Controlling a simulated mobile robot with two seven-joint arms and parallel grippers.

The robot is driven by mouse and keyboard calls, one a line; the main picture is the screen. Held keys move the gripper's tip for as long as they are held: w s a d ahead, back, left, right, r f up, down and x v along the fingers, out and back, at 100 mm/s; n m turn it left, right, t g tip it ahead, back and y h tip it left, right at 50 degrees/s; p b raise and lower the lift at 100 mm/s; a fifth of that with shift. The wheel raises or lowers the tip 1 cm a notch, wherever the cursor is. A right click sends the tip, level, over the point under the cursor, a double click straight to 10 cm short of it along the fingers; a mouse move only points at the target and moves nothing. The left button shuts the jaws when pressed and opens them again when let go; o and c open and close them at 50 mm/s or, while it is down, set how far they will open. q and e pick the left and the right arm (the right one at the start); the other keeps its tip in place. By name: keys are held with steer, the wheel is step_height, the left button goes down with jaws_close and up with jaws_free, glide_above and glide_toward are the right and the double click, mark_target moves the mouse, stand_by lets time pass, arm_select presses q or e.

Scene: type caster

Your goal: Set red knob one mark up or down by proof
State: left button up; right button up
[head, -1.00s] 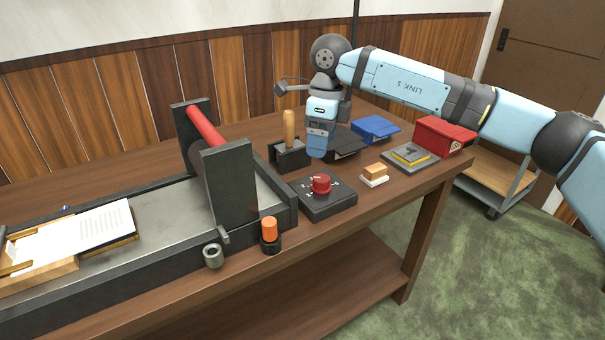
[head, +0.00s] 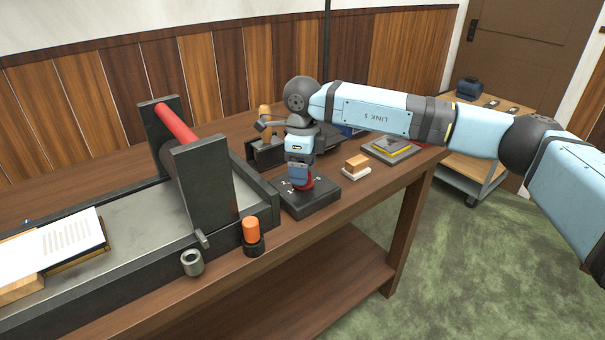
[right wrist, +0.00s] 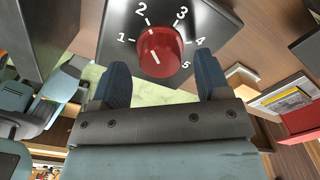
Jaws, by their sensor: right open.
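The red knob (head: 305,184) sits on a dark dial box (head: 318,201) near the table's front edge, partly hidden by my right gripper (head: 298,181). In the right wrist view the red knob (right wrist: 160,52) shows between and just beyond my open right fingertips (right wrist: 163,75), with nothing gripped. White numbers 1 to 5 ring the knob; a white line on it appears to point toward 2, though the exact setting is hard to tell. The proof, a printed white sheet (head: 62,243), lies on the press bed at left; its print is too small to read. My left gripper is out of view.
The press with its red roller (head: 175,122) stands left of the dial. A tan-and-white block (head: 356,165) and a grey-yellow stack (head: 391,148) lie to the right.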

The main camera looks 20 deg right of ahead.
steer(key=shift+f, duration=0.6)
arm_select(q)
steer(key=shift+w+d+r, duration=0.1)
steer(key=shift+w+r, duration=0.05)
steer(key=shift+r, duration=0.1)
arm_select(e)
steer(key=c, duration=0.9)
